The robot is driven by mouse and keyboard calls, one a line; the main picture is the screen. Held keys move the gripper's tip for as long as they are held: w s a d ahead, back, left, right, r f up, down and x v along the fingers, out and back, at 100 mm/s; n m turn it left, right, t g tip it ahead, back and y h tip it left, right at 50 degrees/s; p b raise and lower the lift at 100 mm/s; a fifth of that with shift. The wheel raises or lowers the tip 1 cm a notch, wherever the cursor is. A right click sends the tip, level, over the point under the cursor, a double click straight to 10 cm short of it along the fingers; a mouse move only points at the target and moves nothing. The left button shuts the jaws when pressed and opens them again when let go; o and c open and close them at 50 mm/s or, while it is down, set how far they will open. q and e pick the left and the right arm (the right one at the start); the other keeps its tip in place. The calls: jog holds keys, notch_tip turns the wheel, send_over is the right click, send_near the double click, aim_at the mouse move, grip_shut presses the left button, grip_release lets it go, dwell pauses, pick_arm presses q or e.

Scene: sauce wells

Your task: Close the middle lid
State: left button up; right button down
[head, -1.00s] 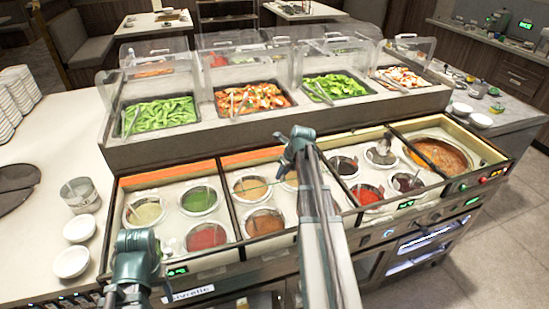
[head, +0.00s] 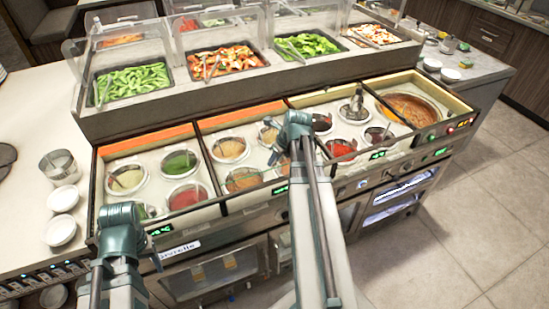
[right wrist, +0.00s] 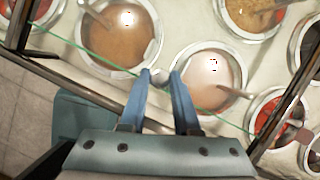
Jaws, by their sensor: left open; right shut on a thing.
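The middle section (head: 206,167) of the sauce counter holds several round wells. A thin green line, apparently the edge of a clear lid (right wrist: 110,60), crosses the wells in the right wrist view. In that view my right gripper (right wrist: 160,76) has its blue fingers close together on a small round knob (right wrist: 158,72) at this line, between a brown sauce well (right wrist: 118,38) and a pale sauce well (right wrist: 210,80). In the head view, my right wrist mostly hides this gripper (head: 281,161). My left gripper (head: 148,212) is over the front of the left section; its fingers are mostly hidden.
The left section (head: 153,150) has several sauce wells; the right section (head: 372,92) has a large pot of red-brown sauce (head: 410,110). Food trays under clear guards stand behind. White bowls (head: 63,199) stand at left. Open floor lies at right.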

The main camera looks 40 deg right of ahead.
jog(key=c, duration=0.6)
grip_release()
jog(key=shift+c, duration=0.2)
jog(key=shift+r, duration=0.1)
jog(key=p+v, duration=1.2)
jog(key=v, duration=0.1)
jog(key=shift+s+r+p, duration=0.15)
jog(key=shift+r+p, duration=0.1)
jog(key=shift+p, duration=0.15)
